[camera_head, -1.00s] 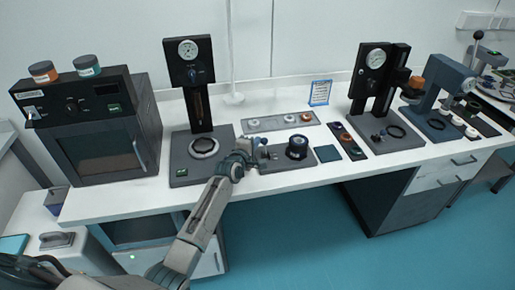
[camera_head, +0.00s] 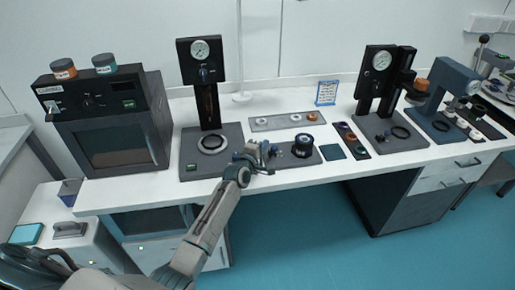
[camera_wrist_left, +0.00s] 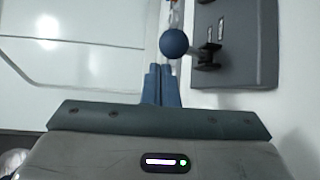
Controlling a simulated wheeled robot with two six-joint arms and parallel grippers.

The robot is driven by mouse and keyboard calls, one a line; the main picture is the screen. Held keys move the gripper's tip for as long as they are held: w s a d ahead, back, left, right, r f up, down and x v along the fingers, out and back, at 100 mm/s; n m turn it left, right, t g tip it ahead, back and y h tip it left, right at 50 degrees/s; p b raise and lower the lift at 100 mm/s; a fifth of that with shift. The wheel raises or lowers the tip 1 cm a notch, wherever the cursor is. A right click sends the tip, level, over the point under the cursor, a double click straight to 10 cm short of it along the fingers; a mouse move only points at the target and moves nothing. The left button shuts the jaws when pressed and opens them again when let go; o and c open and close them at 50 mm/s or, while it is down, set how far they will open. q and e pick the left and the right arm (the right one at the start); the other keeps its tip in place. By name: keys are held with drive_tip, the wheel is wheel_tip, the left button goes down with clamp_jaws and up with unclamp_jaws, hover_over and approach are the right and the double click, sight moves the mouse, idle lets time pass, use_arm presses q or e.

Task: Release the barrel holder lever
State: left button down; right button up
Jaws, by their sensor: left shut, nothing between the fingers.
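The barrel holder is a dark grey base plate, seen in the wrist view (camera_wrist_left: 240,60), with a dark blue-black round barrel part (camera_head: 303,146) on it in the head view. Its lever has a blue ball knob (camera_wrist_left: 174,43) on a short stem from a black mount (camera_wrist_left: 208,54). My left gripper (camera_head: 268,158) is at the plate's left side. In the wrist view its blue fingers (camera_wrist_left: 160,75) are together and empty. The knob appears just beyond and slightly right of the fingertips, with no clear grip on it. In the head view the gripper partly hides the lever. My right gripper is not in view.
A gauge press (camera_head: 203,85) stands behind on the left, beside an oven (camera_head: 110,125). A tray of rings (camera_head: 288,121) lies behind the holder. A teal pad (camera_head: 332,152) and a parts strip (camera_head: 352,141) lie right of it. The table's front edge is close below.

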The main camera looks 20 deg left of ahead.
use_arm(q)
drive_tip(key=s+r, duration=0.1)
drive_tip(key=s, duration=0.9)
drive_tip(key=shift+a, duration=0.3)
drive_tip(key=shift+r, duration=0.1)
